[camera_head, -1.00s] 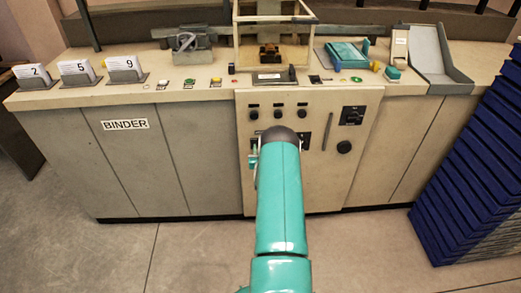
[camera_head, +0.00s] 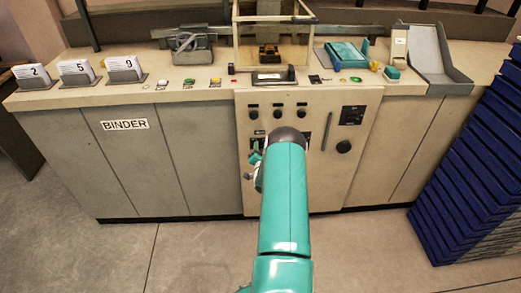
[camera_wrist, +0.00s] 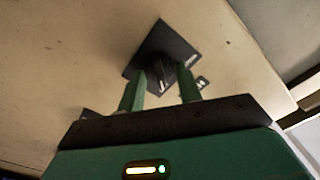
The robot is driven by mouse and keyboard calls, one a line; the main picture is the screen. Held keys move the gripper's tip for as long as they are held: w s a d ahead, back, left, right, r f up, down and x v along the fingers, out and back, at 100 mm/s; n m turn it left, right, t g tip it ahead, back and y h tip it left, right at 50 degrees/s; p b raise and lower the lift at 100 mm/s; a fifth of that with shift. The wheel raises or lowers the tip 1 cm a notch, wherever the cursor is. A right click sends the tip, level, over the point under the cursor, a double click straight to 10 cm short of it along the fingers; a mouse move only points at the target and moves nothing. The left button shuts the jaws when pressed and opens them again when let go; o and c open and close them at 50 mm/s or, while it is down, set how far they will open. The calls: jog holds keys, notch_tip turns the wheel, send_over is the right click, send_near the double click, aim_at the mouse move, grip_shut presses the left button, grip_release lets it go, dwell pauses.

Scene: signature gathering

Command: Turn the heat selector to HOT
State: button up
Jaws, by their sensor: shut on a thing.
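The heat selector shows in the wrist view as a dark square plate (camera_wrist: 154,43) with a dark knob (camera_wrist: 158,72) on a cream panel. Small white marks by the plate are too small to read. My gripper (camera_wrist: 162,78) has its two green fingers on either side of the knob and is shut on it. In the head view my gripper (camera_head: 254,160) is at the left part of the cream control panel (camera_head: 310,190), turned at a tilt. My arm hides part of the panel there, and the selector's setting cannot be read.
Several small black knobs (camera_head: 278,113) sit in a row above my gripper. A vertical handle (camera_head: 327,131) and a round black knob (camera_head: 343,147) are to the right. A grey cabinet marked BINDER (camera_head: 125,125) is left, and stacked blue crates (camera_head: 462,170) stand right.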

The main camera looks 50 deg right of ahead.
dwell(0.5)
jog(key=o, duration=1)
jog(key=v, duration=1.3)
jog(key=shift+s+a, duration=0.3)
